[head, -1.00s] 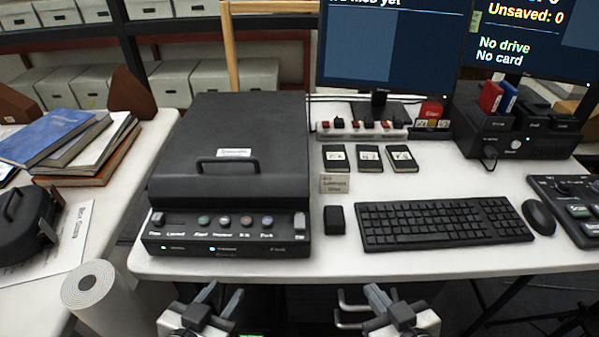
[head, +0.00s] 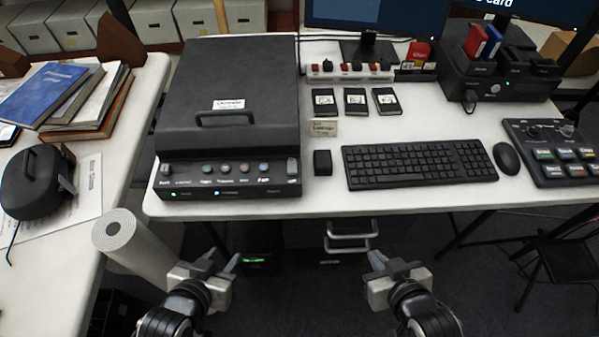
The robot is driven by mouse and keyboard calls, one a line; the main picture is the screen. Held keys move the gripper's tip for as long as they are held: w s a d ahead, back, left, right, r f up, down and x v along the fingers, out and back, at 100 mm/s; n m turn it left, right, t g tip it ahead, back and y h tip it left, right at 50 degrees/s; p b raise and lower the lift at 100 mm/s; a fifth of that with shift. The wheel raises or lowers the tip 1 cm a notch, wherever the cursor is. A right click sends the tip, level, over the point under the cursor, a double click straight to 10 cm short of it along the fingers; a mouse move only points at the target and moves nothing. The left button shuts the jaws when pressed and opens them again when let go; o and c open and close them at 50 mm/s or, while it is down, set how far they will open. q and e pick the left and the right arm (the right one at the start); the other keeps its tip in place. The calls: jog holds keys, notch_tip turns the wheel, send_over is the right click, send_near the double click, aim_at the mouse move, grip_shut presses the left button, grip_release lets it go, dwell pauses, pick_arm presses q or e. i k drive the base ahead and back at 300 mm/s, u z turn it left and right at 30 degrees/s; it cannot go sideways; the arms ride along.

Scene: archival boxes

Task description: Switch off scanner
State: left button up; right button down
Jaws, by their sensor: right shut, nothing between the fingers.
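The scanner (head: 228,85) is the large dark box on the left part of the white table. Its lid is down, with a handle and a white label. Its front panel (head: 230,180) carries a row of round buttons between a switch at the left end and a switch (head: 292,169) at the right end. A green and a blue light glow below the buttons. My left gripper (head: 231,262) is in front of the table, below the scanner panel; its jaw opening is unclear. My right gripper (head: 376,260) is shut and empty, in front of the table below the keyboard. Neither touches anything.
The keyboard (head: 418,164), mouse (head: 507,158) and button console (head: 555,152) lie right of the scanner. A small black block (head: 322,162) stands just beside it. A paper roll (head: 116,232) stands near my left gripper. The table's front edge lies between the grippers and the scanner.

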aim_at(291, 165)
jog(key=z, duration=1.25)
jog(key=k, duration=0.95)
jog(key=u, duration=1.2)
jog(key=i, duration=0.55)
jog(key=u, duration=0.05)
